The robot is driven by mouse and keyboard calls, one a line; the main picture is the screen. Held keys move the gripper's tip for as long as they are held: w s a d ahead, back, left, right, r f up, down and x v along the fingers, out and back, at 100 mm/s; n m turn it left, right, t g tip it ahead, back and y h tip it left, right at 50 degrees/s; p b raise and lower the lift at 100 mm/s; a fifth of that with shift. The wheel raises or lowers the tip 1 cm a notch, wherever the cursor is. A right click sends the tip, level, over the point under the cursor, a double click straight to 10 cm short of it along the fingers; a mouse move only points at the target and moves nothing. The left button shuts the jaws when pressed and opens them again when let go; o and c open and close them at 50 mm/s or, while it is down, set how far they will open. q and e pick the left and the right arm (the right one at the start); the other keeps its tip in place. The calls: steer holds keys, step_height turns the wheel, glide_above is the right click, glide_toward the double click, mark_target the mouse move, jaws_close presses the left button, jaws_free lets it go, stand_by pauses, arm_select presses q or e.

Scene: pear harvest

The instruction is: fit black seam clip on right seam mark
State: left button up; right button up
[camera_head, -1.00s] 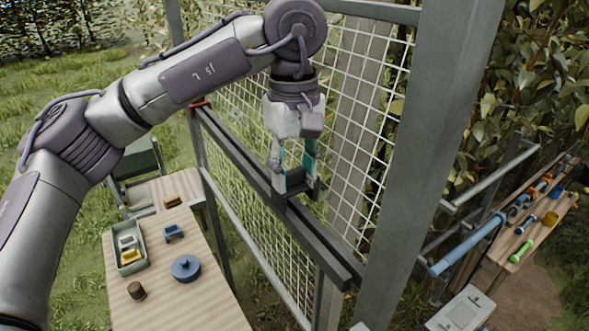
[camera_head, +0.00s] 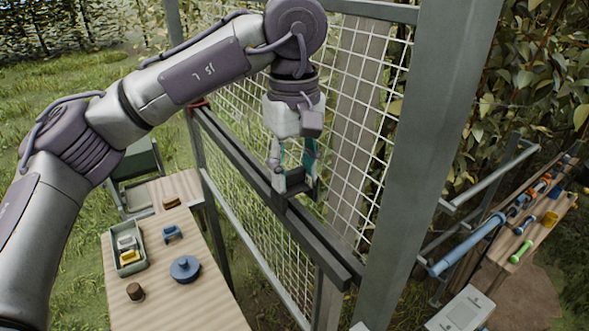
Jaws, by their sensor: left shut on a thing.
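My left gripper (camera_head: 295,186) points down over the dark rail (camera_head: 240,157) in front of the white mesh panel. It is shut on the black seam clip (camera_head: 299,190), which shows between and below the fingertips. The clip is at the rail's top edge and looks touching or very near it; I cannot tell if it is seated. A red piece (camera_head: 200,103) is on the rail's far left end. The right seam mark cannot be made out; the gripper and clip may cover it. My right gripper is not in view.
A wooden table (camera_head: 190,312) at lower left holds a green tray (camera_head: 114,243) of small parts, a blue round lidded thing (camera_head: 185,268), a blue bracket (camera_head: 172,233) and a brown plug (camera_head: 135,291). A grey post (camera_head: 425,150) stands right of the gripper. A tool shelf (camera_head: 497,248) is at right.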

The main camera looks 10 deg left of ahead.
arm_select(q)
steer(key=shift+f, duration=0.2)
steer(key=shift+f+b, duration=0.9)
steer(key=shift+f+b, duration=1)
steer(key=shift+f, duration=0.15)
stand_by(1.8)
steer(key=o, duration=1.1)
